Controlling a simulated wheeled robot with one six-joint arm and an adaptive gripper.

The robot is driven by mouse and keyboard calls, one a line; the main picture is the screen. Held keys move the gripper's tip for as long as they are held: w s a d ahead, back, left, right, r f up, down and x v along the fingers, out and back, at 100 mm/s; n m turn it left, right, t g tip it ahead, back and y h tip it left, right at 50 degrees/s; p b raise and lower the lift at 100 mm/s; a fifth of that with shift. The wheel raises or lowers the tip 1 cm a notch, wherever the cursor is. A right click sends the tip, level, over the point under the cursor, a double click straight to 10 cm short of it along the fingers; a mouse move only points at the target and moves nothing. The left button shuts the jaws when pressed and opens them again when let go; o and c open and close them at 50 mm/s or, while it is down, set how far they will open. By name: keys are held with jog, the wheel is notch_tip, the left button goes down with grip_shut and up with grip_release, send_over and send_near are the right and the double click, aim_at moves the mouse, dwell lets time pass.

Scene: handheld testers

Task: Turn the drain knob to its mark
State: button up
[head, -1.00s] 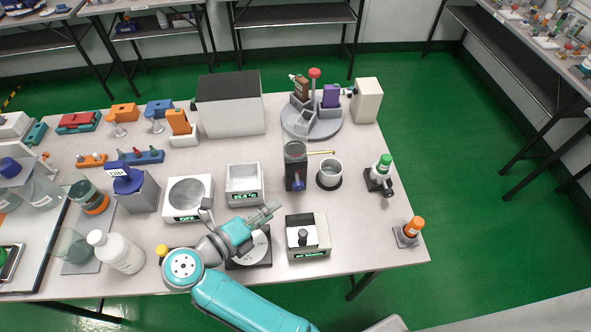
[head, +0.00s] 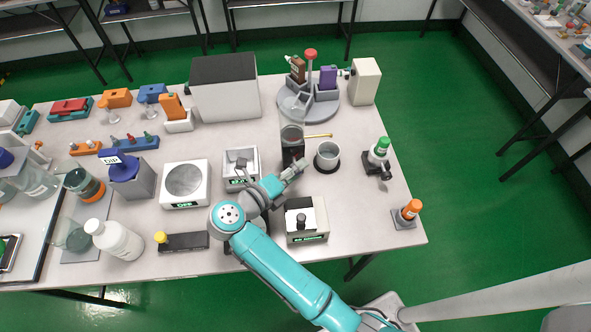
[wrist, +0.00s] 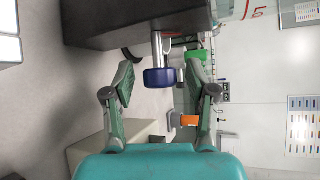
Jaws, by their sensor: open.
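The drain knob (wrist: 160,78) is a dark blue cylinder on a pale stem coming out of a dark block (wrist: 130,22) in the wrist view. In the head view the dark block (head: 291,153) carries a clear upright vessel (head: 292,118). My gripper (head: 297,167) is at the front of this block and hides the knob there. In the wrist view its two fingers are spread, one on each side of the knob, with gaps visible. I cannot make out the knob's mark.
A grey cup (head: 327,156) stands just right of the block. A white-topped box with a black knob (head: 301,221) stands in front, close to my arm. A small white square tray (head: 241,167) is to the left. A green-capped bottle (head: 380,150) stands further right.

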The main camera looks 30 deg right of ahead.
grip_shut()
dwell(0.5)
jog(key=m+y, duration=0.1)
jog(key=y, duration=0.1)
jog(key=m+y, duration=0.1)
jog(key=y, duration=0.2)
jog(key=shift+d+m, duration=0.15)
jog(key=shift+m, duration=0.15)
jog(key=m+t+y, duration=0.1)
jog(key=m+y, duration=0.1)
jog(key=y, duration=0.2)
jog(key=shift+y, duration=0.3)
dwell(0.4)
grip_release()
